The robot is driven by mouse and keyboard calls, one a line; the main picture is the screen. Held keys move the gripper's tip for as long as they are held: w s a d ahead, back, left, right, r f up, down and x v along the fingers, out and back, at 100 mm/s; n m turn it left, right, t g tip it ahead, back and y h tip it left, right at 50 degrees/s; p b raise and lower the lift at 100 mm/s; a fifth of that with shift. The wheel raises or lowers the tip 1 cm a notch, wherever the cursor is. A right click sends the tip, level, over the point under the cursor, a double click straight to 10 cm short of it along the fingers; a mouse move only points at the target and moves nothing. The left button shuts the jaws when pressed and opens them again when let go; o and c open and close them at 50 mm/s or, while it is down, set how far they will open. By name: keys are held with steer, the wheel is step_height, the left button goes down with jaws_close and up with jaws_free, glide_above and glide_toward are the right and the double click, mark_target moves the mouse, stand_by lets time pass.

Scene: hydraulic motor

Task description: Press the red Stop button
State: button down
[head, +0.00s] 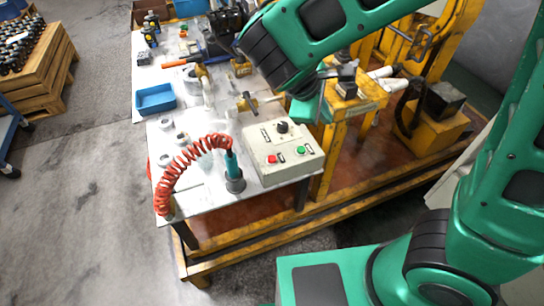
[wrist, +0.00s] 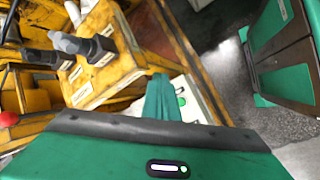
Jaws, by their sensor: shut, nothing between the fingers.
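The red Stop button (head: 271,159) is on the top face of a pale grey control box (head: 264,171) at the table's front right corner. A green button (head: 301,149) and a black knob (head: 282,127) are on the same box. My gripper (head: 312,112) is above and behind the box, near its back right edge, apart from the red button. In the wrist view my teal fingers (wrist: 163,97) are shut and empty, in front of part of the box. A green button (wrist: 181,89) shows beside them there; the red button is hidden.
A teal air tool (head: 233,168) with a coiled red hose (head: 186,167) stands left of the box. A blue tray (head: 156,98) and several tools lie farther back. A yellow machine frame (head: 361,98) stands close to the right. Bare floor (head: 80,200) is at the left.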

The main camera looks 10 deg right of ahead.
mark_target(269, 161)
steer(key=s+a+f+n+t, duration=0.1)
steer(key=a+n+t, duration=0.2)
steer(key=a, duration=1.1)
steer(key=n, duration=0.3)
steer(key=shift+f+n, duration=0.2)
steer(key=shift+n, duration=0.1)
steer(key=shift+d+f, duration=0.1)
steer(key=shift+f, duration=4.3)
steer(key=shift+s+f, duration=0.15)
steer(key=shift+f, duration=0.25)
steer(key=shift+f, duration=0.35)
steer(key=shift+r, duration=0.8)
